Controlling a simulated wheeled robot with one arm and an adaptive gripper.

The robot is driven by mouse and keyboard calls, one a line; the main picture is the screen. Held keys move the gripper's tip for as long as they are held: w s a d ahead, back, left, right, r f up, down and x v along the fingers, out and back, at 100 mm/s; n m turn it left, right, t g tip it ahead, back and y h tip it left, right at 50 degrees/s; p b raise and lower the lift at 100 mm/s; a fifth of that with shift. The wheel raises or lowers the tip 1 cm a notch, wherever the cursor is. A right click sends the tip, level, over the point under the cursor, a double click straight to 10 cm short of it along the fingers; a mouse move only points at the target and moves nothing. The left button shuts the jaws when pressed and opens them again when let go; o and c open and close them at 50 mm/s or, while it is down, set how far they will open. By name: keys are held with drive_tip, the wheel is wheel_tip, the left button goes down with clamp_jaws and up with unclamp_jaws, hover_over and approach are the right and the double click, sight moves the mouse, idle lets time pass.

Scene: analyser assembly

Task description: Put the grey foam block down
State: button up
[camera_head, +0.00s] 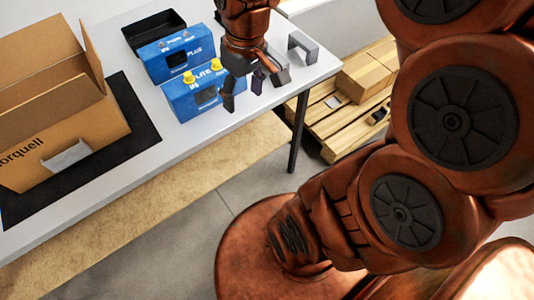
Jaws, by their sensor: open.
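The grey foam block (303,45), a small arch-shaped piece, stands on the white table (212,133) near its right end. My gripper (252,88) points down over the table, just left of the block and in front of it. Its dark fingers are spread apart, and I see nothing between them. A gap shows between the gripper and the block. The block is in plain view, and no finger touches it.
Two blue boxes, a Plus (178,57) and a Lite (193,94) with yellow knobs, stand left of my gripper. A black tray (153,30) lies behind them. An open cardboard box (65,125) sits on a black mat (137,112). A pallet with cartons (370,75) is right of the table.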

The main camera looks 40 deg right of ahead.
drive_tip(key=s+a+f+g, duration=0.1)
drive_tip(key=s+a+f, duration=0.1)
drive_tip(key=s, duration=0.5)
drive_tip(key=s+a+f+m+g+h, duration=0.1)
drive_tip(key=s+a+f, duration=0.1)
drive_tip(key=s, duration=0.5)
drive_tip(key=shift+a, duration=0.15)
wheel_tip(320, 180, up, 6)
drive_tip(key=p, duration=0.6)
